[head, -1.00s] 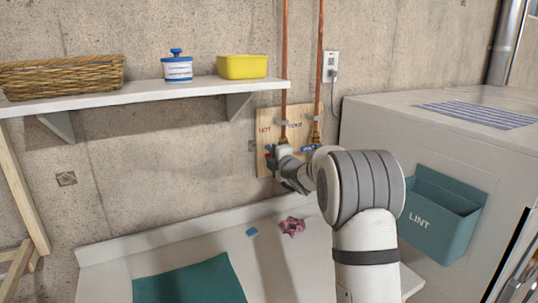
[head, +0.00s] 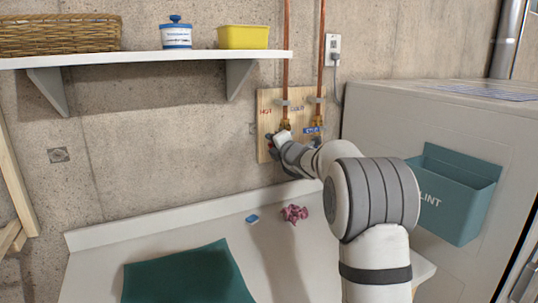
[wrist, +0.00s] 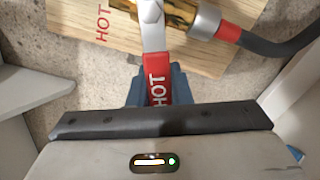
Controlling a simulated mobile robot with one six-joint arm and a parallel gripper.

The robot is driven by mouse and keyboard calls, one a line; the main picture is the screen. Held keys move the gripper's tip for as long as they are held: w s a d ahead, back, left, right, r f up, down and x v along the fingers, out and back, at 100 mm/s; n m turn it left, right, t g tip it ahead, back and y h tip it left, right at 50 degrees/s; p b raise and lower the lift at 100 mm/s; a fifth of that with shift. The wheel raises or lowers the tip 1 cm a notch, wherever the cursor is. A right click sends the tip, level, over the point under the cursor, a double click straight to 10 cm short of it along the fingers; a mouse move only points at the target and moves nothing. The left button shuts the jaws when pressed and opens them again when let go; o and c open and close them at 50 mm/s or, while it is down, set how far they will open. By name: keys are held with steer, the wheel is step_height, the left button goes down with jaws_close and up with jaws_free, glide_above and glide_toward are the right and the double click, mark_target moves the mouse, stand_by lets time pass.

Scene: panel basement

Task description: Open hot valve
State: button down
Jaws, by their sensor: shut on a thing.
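The hot valve's red lever (wrist: 157,88), marked HOT, lies between my gripper's blue-grey fingers (wrist: 153,86) in the wrist view. My gripper is shut on it. The lever runs from the bolt on the brass valve body (wrist: 178,12) towards my palm, crosswise to the valve and its hose. The lever's far end is hidden by my gripper. In the head view my gripper (head: 273,144) is at the left side of the wooden board (head: 265,103), below the red HOT label, and hides most of the hot valve. The cold valve's blue lever (head: 312,131) is to its right.
Two copper pipes (head: 287,50) run down to the board. A shelf (head: 150,57) with a basket, jar and yellow tub is at upper left. Below is a white counter (head: 190,230) with a teal cloth, pink cloth and blue item. A dryer with a LINT bin (head: 452,205) stands right.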

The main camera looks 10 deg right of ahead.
steer(key=n+b, duration=0.2)
steer(key=d+f+n+b, duration=0.1)
steer(key=n+b, duration=0.1)
steer(key=b, duration=0.1)
steer(key=d+f+n+b, duration=0.1)
steer(key=b, duration=0.1)
steer(key=shift+w+d+f+n, duration=0.1)
steer(key=shift+w+f+n, duration=0.2)
steer(key=shift+n, duration=0.1)
steer(key=shift+r, duration=0.2)
steer(key=c, duration=1.4)
jaws_free()
steer(key=shift+o, duration=0.4)
steer(key=shift+f, duration=0.1)
